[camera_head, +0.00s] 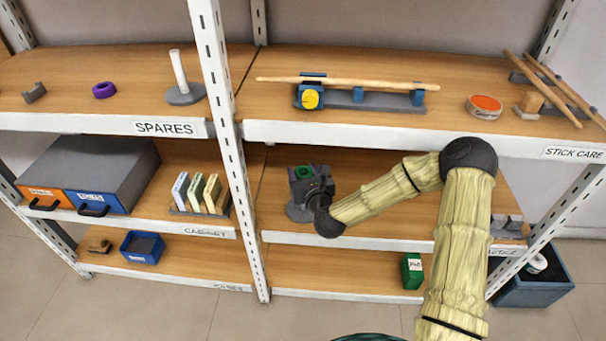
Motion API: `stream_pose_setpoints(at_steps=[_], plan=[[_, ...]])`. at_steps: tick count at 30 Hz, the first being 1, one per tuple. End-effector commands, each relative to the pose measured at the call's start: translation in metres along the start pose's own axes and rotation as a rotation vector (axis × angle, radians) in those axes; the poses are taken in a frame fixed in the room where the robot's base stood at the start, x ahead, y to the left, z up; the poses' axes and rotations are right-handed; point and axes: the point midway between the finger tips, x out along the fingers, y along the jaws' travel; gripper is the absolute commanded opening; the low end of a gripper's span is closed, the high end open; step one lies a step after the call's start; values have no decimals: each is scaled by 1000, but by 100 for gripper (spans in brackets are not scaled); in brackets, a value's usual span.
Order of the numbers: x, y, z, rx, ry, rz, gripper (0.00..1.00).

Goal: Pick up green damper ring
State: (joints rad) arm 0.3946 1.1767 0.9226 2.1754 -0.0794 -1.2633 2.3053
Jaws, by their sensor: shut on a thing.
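The green damper ring (303,172) shows as a small green patch at the top of my gripper, on the middle shelf of the right bay. My gripper (306,182) is dark grey and is shut on the ring, its jaws hiding much of it. Below it a grey round base (298,213) stands on the shelf, partly behind the gripper. Whether the ring is clear of the stand beneath cannot be told.
A slotted white upright (226,130) stands left of my gripper, and the top shelf edge (350,132) runs above it. A purple ring (104,90) and a grey stand with a white post (181,80) are at upper left. A green box (412,271) sits below.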

Motion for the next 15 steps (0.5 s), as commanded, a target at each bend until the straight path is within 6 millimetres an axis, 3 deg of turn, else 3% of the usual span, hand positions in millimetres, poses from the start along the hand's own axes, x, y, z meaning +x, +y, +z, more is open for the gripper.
stream_pose_setpoints(at_steps=[5, 15], plan=[[-5, 0, 32, 1, -2, 1, 28], [-80, 0, 14, 2, 3, 3, 28]])
